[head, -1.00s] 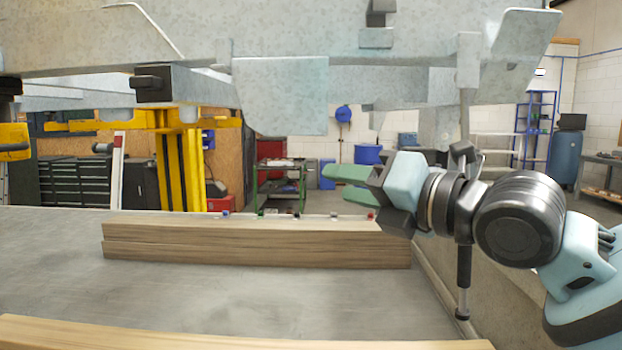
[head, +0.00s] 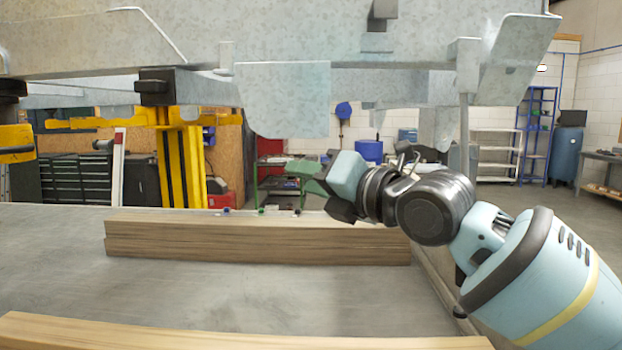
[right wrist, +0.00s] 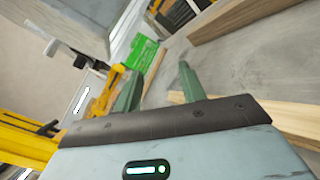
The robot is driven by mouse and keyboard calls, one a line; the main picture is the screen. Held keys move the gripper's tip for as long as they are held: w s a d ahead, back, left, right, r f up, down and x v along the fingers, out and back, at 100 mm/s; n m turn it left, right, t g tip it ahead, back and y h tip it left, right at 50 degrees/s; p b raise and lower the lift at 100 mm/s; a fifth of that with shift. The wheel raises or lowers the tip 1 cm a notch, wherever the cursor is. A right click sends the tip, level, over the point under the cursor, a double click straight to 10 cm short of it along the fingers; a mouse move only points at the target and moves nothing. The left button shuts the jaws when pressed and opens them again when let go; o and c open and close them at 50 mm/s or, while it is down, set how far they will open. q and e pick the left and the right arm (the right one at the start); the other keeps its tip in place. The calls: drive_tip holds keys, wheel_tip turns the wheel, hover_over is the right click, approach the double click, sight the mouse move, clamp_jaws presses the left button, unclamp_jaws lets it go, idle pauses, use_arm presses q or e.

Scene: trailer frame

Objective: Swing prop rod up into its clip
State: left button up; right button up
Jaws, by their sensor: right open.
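The rod-like part that I take for the prop rod (head: 464,130) is thin and grey. It hangs upright from a bracket (head: 466,55) under the galvanized trailer frame, in the right half of the head view. My right forearm hides its middle; its lower end shows below, near the table's right edge. I cannot pick out the clip for sure. My left gripper is not in view.
Stacked wooden beams (head: 250,241) lie on the grey table (head: 200,290), with another beam (head: 200,332) at the front. A frame plate (head: 283,100) hangs down above my right gripper. A yellow stand (head: 180,160) is at the left. The table's middle is clear.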

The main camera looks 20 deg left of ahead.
clamp_jaws()
drive_tip(key=c, duration=0.8)
unclamp_jaws()
drive_tip(key=shift+c, duration=0.2)
drive_tip(key=o, duration=0.8)
drive_tip(key=shift+o, duration=0.2)
drive_tip(key=b+v, duration=0.1)
drive_tip(key=v, duration=0.7)
drive_tip(key=shift+a, duration=0.1)
drive_tip(key=shift+c, duration=0.2)
